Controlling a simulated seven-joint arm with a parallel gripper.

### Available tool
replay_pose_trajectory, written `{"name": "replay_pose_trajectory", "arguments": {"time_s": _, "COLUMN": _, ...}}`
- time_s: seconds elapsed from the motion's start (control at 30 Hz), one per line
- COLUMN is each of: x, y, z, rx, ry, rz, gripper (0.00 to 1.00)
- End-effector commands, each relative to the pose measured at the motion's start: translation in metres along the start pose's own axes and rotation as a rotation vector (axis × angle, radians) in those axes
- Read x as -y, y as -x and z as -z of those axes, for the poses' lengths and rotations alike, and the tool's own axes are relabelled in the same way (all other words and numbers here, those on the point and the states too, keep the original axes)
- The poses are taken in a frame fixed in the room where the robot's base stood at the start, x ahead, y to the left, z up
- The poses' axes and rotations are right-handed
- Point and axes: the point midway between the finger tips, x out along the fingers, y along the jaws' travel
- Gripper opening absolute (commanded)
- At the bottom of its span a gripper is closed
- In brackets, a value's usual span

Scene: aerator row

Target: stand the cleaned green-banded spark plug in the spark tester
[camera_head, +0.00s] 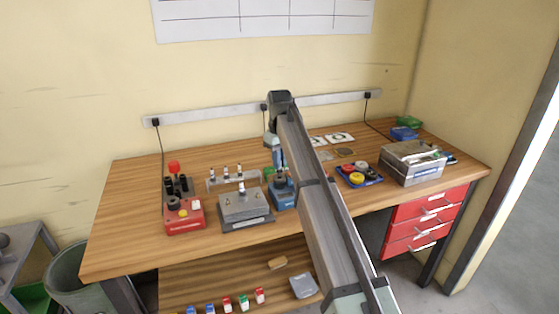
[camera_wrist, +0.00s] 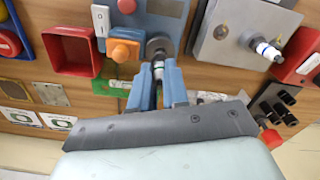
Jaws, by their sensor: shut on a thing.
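My gripper (camera_wrist: 160,88) is shut on a spark plug (camera_wrist: 158,67), whose pale body shows between the blue fingers in the wrist view. I cannot make out its band. The plug is right at the round dark socket (camera_wrist: 158,47) of a blue device (camera_wrist: 160,22); I cannot tell whether its end is inside. In the head view my arm partly hides this blue device (camera_head: 285,195). Another plug (camera_wrist: 266,48) with a blue band stands in a grey metal box (camera_wrist: 225,38), left of the blue device in the head view (camera_head: 243,208). Which device is the spark tester is unclear.
Several plugs stand in a rack (camera_head: 218,184) behind the grey box. A blue tray (camera_head: 375,181) and a tool box (camera_head: 412,170) are at the right. The bench's left end is clear.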

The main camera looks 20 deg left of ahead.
Motion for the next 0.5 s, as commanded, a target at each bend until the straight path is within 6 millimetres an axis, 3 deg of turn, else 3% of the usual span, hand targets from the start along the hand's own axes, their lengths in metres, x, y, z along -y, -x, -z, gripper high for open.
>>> {"name": "replay_pose_trajectory", "arguments": {"time_s": 0.5, "x": 0.0001, "y": -0.0064, "z": -0.0001, "rx": 0.000, "ry": 0.001, "rz": 0.000, "gripper": 0.00}}
